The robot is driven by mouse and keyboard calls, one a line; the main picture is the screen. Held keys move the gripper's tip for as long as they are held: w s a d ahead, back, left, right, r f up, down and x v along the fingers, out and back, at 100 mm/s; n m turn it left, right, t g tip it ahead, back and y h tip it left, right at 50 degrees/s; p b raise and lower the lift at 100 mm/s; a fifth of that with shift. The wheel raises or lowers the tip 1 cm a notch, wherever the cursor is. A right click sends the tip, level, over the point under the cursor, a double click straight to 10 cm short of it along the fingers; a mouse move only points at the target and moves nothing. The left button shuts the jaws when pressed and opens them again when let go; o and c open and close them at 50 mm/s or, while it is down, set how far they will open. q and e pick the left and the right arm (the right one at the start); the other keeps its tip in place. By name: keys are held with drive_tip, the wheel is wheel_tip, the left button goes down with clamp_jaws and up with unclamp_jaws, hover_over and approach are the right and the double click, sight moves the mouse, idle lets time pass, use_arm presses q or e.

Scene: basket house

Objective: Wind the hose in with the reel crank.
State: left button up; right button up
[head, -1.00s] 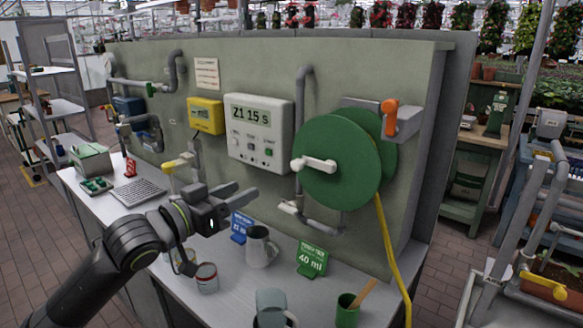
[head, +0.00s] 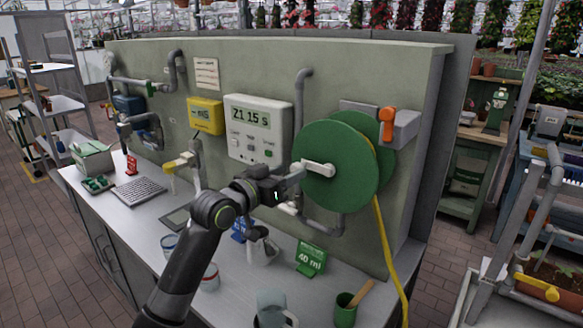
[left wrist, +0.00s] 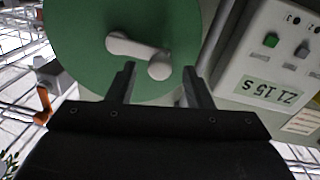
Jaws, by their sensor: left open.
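The green hose reel (head: 338,190) is mounted on the grey-green panel, with a white crank (head: 319,168) on its face. The yellow hose (head: 387,245) hangs from the reel down past the counter's front right. My left gripper (head: 298,177) is open at the crank's left end and partly hides its knob. In the left wrist view the green reel disc (left wrist: 75,45) fills the upper left. There the crank's knob (left wrist: 159,66) appears between the open fingertips (left wrist: 159,70); I cannot tell whether they touch it. My right gripper is out of view.
A white controller box (head: 258,128) reading "Z1 15 s" and a grey pipe (head: 300,100) are close left of the reel. Below on the counter are a green 40 ml sign (head: 311,259), a pitcher (head: 264,250), a clear jug (head: 271,303) and a green cup (head: 345,312).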

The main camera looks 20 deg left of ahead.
use_arm(q)
drive_tip(key=shift+x, duration=0.9)
clamp_jaws()
